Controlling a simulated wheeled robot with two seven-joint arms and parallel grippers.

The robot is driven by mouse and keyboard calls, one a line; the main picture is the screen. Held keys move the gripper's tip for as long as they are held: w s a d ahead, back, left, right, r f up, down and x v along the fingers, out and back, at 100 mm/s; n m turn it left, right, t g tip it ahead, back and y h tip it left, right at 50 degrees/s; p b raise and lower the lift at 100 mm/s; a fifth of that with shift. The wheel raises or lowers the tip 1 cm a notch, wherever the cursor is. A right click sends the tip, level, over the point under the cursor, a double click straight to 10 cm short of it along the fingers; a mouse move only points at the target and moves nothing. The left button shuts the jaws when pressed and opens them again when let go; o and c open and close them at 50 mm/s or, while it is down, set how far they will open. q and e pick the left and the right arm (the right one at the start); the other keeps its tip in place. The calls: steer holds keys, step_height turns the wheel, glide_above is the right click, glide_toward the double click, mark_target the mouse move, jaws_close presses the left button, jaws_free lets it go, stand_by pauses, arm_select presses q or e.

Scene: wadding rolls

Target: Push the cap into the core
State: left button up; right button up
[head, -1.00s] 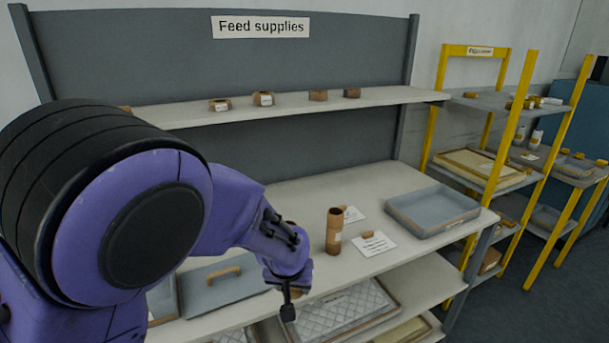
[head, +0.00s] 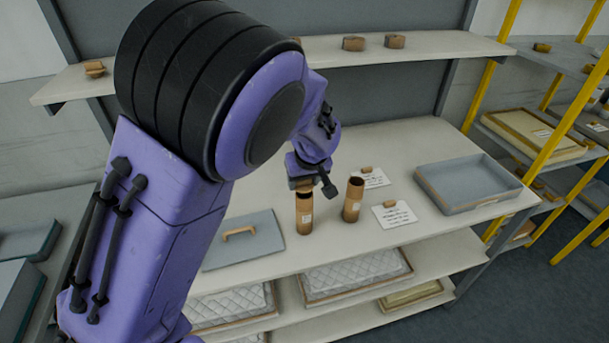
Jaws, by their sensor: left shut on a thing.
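A brown cardboard core (head: 304,216) with a small white label stands upright on the bench, its top open. My left gripper (head: 313,188) is directly above it, shut on a small brown cap (head: 300,183), mostly hidden by the gripper. The cap is at or just above the core's rim; I cannot tell if they touch. A second brown core (head: 352,201) stands upright to the right, also open at the top. Small brown pieces lie on two white cards, one at the back (head: 366,170) and one in front (head: 389,204). My right gripper is not in view.
A grey-blue tray (head: 470,206) sits at the bench's right. A grey lid with a wooden handle (head: 265,240) lies left of the cores. The upper shelf (head: 430,50) holds several small brown pieces. Quilted trays (head: 355,273) fill the shelf below. My left arm covers the left middle.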

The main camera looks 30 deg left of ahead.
arm_select(q)
steer(key=shift+w+f, duration=0.25)
steer(key=shift+f, duration=0.55)
steer(key=shift+b, duration=0.35)
steer(key=shift+c, duration=0.4)
steer(key=shift+s+d+r, duration=0.15)
steer(key=shift+s+r, duration=0.1)
steer(key=shift+s, duration=0.25)
steer(key=shift+w+f, duration=0.2)
steer(key=shift+w, duration=0.05)
steer(key=shift+s+r+p, duration=0.2)
steer(key=shift+p, duration=0.4)
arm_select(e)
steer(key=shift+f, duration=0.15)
